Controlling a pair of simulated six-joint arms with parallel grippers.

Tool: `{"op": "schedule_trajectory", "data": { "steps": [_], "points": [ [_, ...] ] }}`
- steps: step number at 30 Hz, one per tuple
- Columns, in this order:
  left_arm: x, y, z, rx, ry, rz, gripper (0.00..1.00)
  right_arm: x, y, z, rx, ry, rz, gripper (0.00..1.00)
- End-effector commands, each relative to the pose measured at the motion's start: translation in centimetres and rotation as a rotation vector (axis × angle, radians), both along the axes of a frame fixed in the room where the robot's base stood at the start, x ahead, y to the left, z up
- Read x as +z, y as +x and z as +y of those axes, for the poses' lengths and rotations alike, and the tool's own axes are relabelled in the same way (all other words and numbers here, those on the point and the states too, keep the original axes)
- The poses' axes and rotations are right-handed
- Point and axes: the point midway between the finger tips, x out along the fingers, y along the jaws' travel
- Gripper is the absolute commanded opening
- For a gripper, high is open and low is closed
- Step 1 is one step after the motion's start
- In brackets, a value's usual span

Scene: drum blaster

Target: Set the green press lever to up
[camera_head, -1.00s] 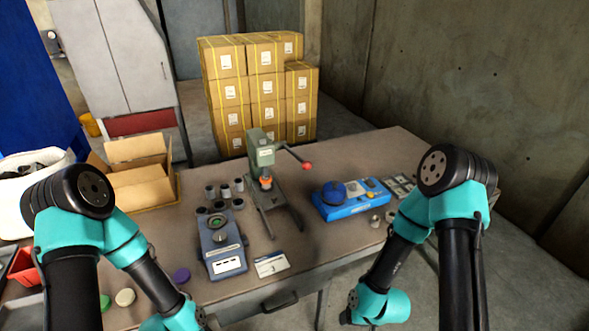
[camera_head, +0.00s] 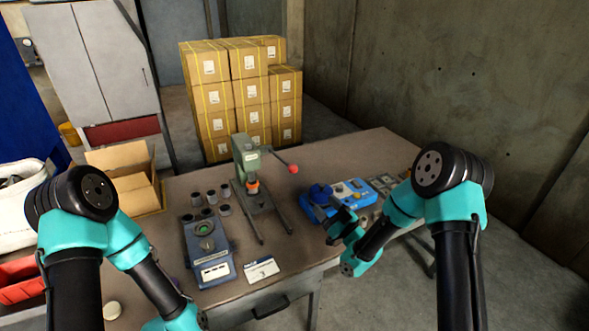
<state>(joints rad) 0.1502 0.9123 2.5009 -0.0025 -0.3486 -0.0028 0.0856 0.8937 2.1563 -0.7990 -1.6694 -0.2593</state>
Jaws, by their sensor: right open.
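The green press (camera_head: 246,161) stands on the workbench in the middle of the head view. Its lever reaches out to the right and ends in a red knob (camera_head: 293,169), a little below the top of the press head. My right gripper (camera_head: 340,222) is open and empty. It appears in front of the blue device, to the right of and lower in the picture than the red knob, and apart from it. My left gripper is outside the picture; only its arm shows at lower left.
A blue device (camera_head: 345,196) lies right of the press. A grey-blue instrument (camera_head: 207,250) and a white card (camera_head: 261,270) lie in front, with several dark cups (camera_head: 211,196) behind the instrument. An open cardboard box (camera_head: 128,180) stands at left. The bench's back right is clear.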

Motion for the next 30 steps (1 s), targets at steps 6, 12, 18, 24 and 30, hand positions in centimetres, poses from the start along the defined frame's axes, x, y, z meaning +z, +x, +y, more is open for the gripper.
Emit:
{"op": "schedule_trajectory", "data": {
  "steps": [6,12,18,24,30],
  "points": [
    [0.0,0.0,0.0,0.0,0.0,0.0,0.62,0.2,0.0,0.1,0.003,0.005,-0.01,0.62],
    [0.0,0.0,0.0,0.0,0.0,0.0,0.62,0.2,0.2,0.2,0.003,0.004,-0.009,0.62],
    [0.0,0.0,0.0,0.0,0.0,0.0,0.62,0.8,1.3,1.1,0.005,0.003,-0.009,0.62],
    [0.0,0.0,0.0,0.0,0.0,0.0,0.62,2.0,3.6,2.8,0.004,0.003,-0.01,0.62],
    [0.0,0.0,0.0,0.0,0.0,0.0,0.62,3.3,6.1,4.7,0.003,0.003,-0.01,0.62]
  ]
}}
